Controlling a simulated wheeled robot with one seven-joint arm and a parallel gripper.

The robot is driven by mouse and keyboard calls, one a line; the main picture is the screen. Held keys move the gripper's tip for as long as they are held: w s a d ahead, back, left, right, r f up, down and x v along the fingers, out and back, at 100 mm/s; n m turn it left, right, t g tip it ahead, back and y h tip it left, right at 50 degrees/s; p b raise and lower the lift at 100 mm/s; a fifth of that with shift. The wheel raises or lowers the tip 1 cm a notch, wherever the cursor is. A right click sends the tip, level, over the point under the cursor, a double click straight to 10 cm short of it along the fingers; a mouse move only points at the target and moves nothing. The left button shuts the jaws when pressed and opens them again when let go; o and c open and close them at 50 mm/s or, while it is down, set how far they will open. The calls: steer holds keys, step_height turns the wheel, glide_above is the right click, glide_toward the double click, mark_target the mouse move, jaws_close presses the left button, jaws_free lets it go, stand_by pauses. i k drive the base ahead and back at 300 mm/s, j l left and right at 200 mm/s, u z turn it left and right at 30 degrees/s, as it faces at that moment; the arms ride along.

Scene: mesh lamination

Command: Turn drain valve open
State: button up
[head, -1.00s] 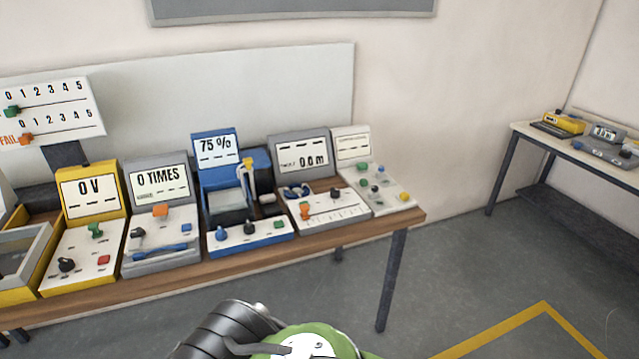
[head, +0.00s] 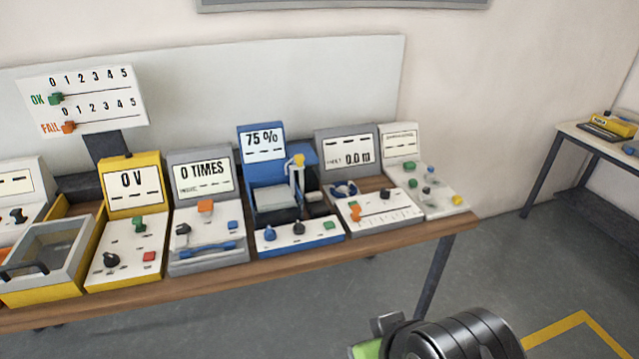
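No part is clearly marked as a drain valve, and I cannot tell which knob it is. The blue unit (head: 325,230), with a "75 %" screen (head: 263,142), has a blue knob (head: 270,233), a black knob (head: 298,228) and a green button (head: 329,225) on its front. The white-topped unit at the right end (head: 440,203) has green and yellow knobs and a small blue-grey one. Part of my arm shows at the bottom right, well in front of the bench. My gripper's fingertips are not in view.
The wooden bench (head: 200,278) also carries a yellow "0 V" unit (head: 131,200), a grey "0 TIMES" unit (head: 202,180), a grey "0.0 m" unit (head: 346,143) and a score board (head: 92,82). Another table (head: 575,135) stands at the right. The floor between is clear.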

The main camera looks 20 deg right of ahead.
mark_target(298, 229)
steer(key=i+u, duration=0.25)
steer(key=u, duration=0.15)
steer(key=i+l+u, duration=0.15)
steer(key=u, duration=0.2)
steer(key=i+l+u, duration=0.25)
steer(key=u, duration=0.15)
steer(key=i, duration=0.05)
